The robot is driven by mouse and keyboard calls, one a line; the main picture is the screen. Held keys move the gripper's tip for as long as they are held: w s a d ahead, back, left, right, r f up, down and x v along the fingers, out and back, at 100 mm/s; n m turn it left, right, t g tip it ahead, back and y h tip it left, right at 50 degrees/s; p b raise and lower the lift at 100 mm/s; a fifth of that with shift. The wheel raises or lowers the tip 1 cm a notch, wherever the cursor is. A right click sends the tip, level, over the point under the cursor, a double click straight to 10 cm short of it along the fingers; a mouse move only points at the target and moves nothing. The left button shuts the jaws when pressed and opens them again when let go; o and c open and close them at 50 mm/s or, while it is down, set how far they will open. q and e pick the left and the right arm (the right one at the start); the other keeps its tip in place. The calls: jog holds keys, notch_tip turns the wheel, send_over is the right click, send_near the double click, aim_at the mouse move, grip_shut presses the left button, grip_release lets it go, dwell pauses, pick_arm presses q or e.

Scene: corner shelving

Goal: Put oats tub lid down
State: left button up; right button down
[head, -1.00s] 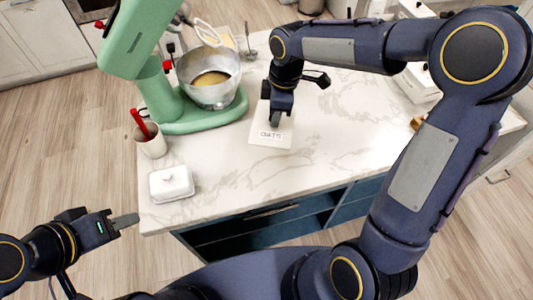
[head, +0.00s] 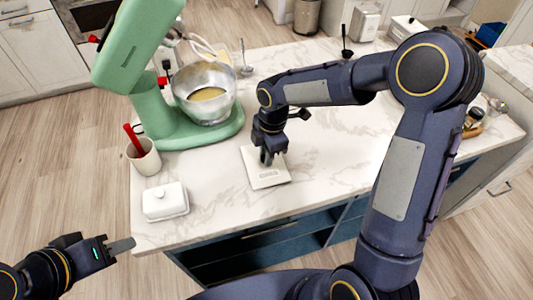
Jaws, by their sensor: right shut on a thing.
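A flat, white, square-looking piece, the oats tub lid (head: 270,181), is over the front part of the marble counter, right of the mixer. My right gripper (head: 267,160) points down at its middle and is shut on it; the fingertips are small and partly hidden by the gripper body. I cannot tell whether the lid touches the counter, and no separate tub body can be made out. My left gripper (head: 123,246) is off the counter's front left corner, seen side-on, with nothing visible at its fingers.
A green stand mixer (head: 150,110) with a metal bowl (head: 205,95) stands at the back left. A cup with a red utensil (head: 143,157) and a white butter dish (head: 165,201) are at the left edge. Jars (head: 473,122) stand far right. Counter between them is mostly clear.

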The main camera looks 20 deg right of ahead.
jog(key=shift+f, duration=0.2)
jog(key=c, duration=1.3)
grip_release()
